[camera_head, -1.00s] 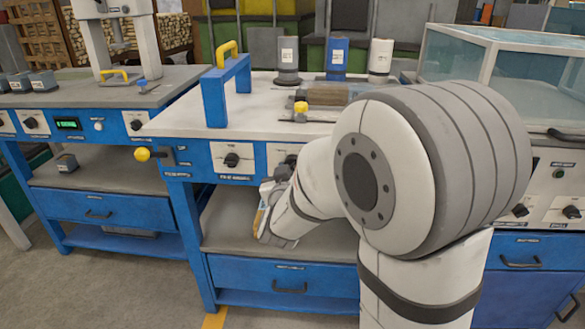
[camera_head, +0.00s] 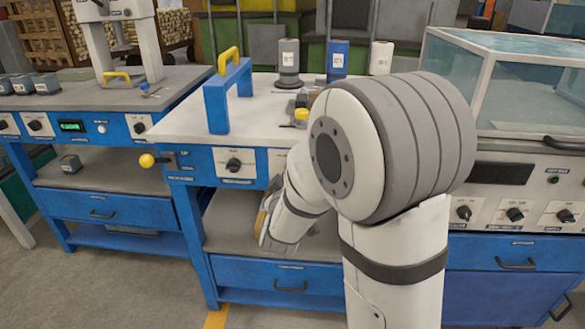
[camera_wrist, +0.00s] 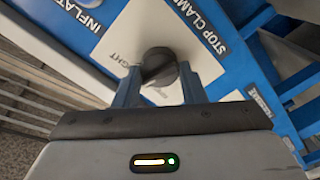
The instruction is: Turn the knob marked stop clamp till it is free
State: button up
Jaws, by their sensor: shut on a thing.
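In the wrist view the black stop clamp knob (camera_wrist: 160,62) sits on a white plate on a blue panel. The words "STOP CLAMP" (camera_wrist: 190,12) run along the plate's edge, and "TIGHT", partly covered, is printed beside the knob. My gripper (camera_wrist: 157,80) has one blue-grey finger on each side of the knob and is shut on it. Its dark palm covers the panel below. In the head view my arm hides this knob and the fingertips.
Another black knob (camera_head: 234,164) is on the panel just left of my arm. A yellow ball-ended lever (camera_head: 147,160) sticks out farther left. A blue frame with a yellow handle (camera_head: 228,92) stands on the bench. A drawer (camera_head: 270,284) is below, and a glass-sided case (camera_head: 510,85) is at right.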

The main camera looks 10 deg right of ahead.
jog(key=n+p, duration=0.6)
jog(key=n, duration=0.6)
jog(key=shift+f, duration=0.2)
dwell(0.4)
jog(key=o, duration=1)
jog(key=shift+s, duration=0.15)
